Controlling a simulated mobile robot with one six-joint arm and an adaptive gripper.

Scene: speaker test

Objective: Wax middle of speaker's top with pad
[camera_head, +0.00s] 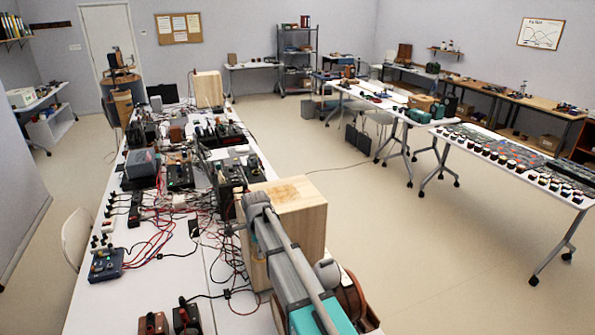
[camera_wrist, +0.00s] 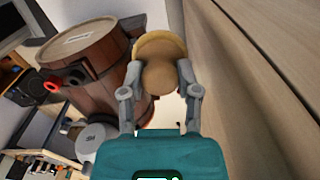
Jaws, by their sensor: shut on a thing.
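The speaker, a pale wooden box (camera_head: 308,222), stands on the long white table in the head view. A darker, uneven patch marks the middle of its top. My arm crosses in front of it, and my gripper cannot be made out there. In the wrist view my gripper (camera_wrist: 161,98) is shut on the pad (camera_wrist: 160,46), holding it by its round brown knob. The pad is a tan disc. A wooden surface (camera_wrist: 245,75), seemingly the speaker's, fills the right side, close beside the pad. I cannot tell whether they touch.
Cables and electronic boxes (camera_head: 180,175) crowd the white table left of the speaker. A second wooden box (camera_head: 208,88) stands at its far end. A wooden barrel (camera_wrist: 100,62) shows at left in the wrist view. Open floor (camera_head: 400,250) lies to the right.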

